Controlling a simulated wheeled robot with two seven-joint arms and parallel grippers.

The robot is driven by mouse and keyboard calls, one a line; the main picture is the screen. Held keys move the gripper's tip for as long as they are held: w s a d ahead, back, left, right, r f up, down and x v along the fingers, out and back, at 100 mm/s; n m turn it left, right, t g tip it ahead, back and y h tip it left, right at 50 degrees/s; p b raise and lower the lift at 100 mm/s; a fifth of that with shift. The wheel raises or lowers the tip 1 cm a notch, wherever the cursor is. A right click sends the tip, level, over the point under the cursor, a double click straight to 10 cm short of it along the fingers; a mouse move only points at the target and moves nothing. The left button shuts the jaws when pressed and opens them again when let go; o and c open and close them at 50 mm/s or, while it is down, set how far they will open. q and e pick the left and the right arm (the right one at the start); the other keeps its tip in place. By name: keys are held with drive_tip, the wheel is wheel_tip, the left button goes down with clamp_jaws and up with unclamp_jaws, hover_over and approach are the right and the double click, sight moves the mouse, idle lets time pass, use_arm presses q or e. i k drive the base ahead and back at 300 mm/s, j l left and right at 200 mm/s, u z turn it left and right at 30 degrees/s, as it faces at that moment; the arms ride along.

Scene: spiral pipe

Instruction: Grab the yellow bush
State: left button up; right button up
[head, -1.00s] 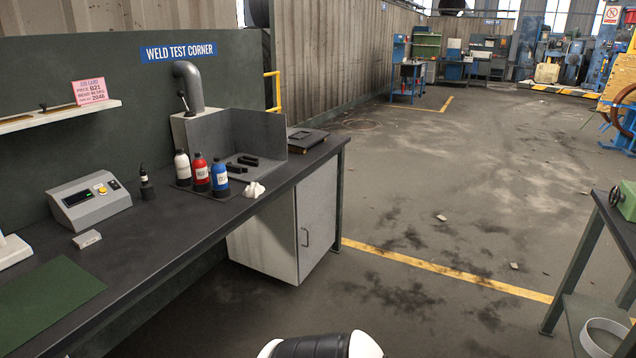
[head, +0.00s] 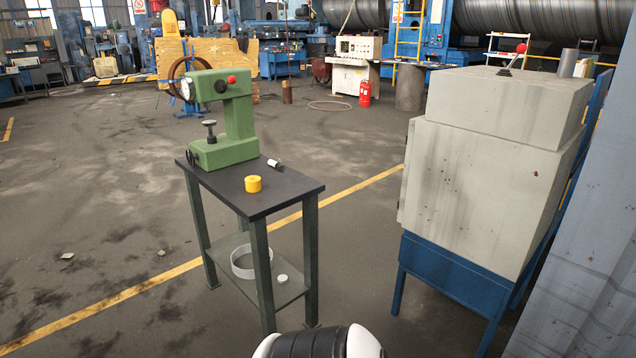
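The yellow bush (head: 253,184) is a short yellow cylinder. It sits upright on the dark top of a small table (head: 282,191), near the table's front edge. A green bench tester (head: 226,120) with a dial stands behind it on the same table. Neither of my grippers shows in the head view.
A large grey cabinet on a blue stand (head: 455,275) is to the right. Open floor lies left of the table.

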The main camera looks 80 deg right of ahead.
sight(253, 184)
drive_tip(key=z, duration=2.35)
